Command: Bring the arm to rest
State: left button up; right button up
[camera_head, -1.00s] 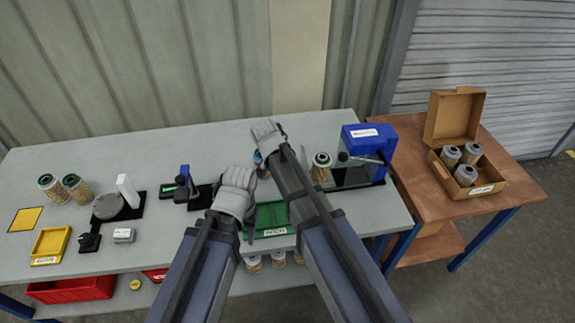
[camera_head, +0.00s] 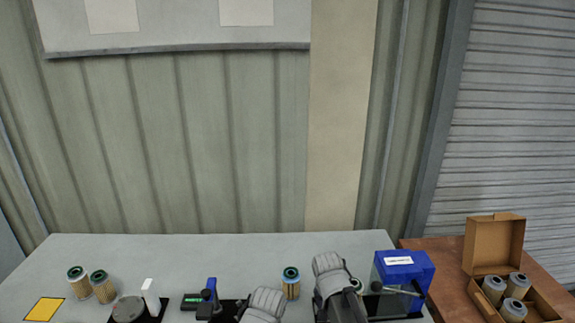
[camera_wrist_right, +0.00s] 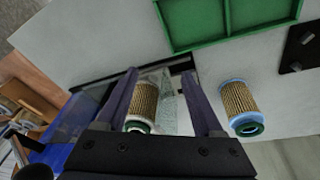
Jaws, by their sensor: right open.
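My right gripper (camera_head: 328,262) is over the grey bench in the head view, seen from behind. In the right wrist view its two fingers (camera_wrist_right: 160,85) are apart. A white-ended filter cartridge (camera_wrist_right: 145,98) shows between them in the picture; no grip on it is visible. In the head view my right gripper partly hides this cartridge (camera_head: 356,284). A blue-ended cartridge (camera_head: 291,284) stands between my two grippers, and in the right wrist view it is right of the fingers (camera_wrist_right: 241,104). My left gripper (camera_head: 262,302) is at the bottom edge, its fingertips hidden.
A blue machine (camera_head: 404,270) stands right of my right gripper. An open cardboard box (camera_head: 497,243) with several cartridges is on the brown side table. The green tray (camera_wrist_right: 228,22) shows in the right wrist view.

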jog(key=s+d+n+g+y, duration=0.15)
jog(key=s+d+n, duration=0.3)
jog(key=s, duration=0.45)
jog(key=s+a+n, duration=0.4)
jog(key=s+a, duration=0.1)
jog(key=a, duration=0.6)
jog(key=shift+s+a+f+g+h, duration=0.2)
jog(key=shift+s+a+g+h, duration=0.1)
jog(key=shift+a+g+h, duration=0.1)
